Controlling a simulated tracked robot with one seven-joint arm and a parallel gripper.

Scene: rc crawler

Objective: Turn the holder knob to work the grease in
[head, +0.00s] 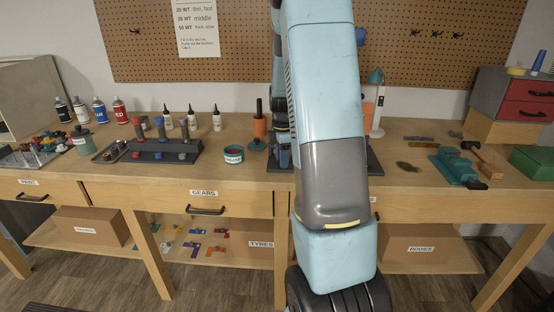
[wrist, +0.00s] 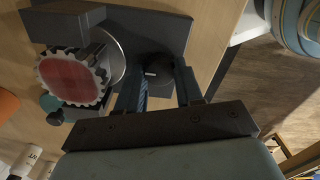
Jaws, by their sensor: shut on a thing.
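In the wrist view a dark holder (wrist: 150,22) fills the top. It carries a gear (wrist: 72,78) with a red face and pale teeth, in front of a grey metal disc. The dark holder knob (wrist: 152,70), with a short white mark, sits to the right of the gear. My gripper (wrist: 160,88) has a finger on each side of the knob and is shut on it. In the head view my arm hides the gripper, the knob and most of the holder. A teal-and-red tin (head: 233,155) stands on the bench left of my arm; its label is too small to read.
Left on the bench (head: 215,178) stand a dark rack (head: 165,150), small bottles and spray cans. Right of my arm are a lamp (head: 377,105), a teal vice (head: 455,167) and a red drawer box (head: 527,88). The bench front between tin and rack is clear.

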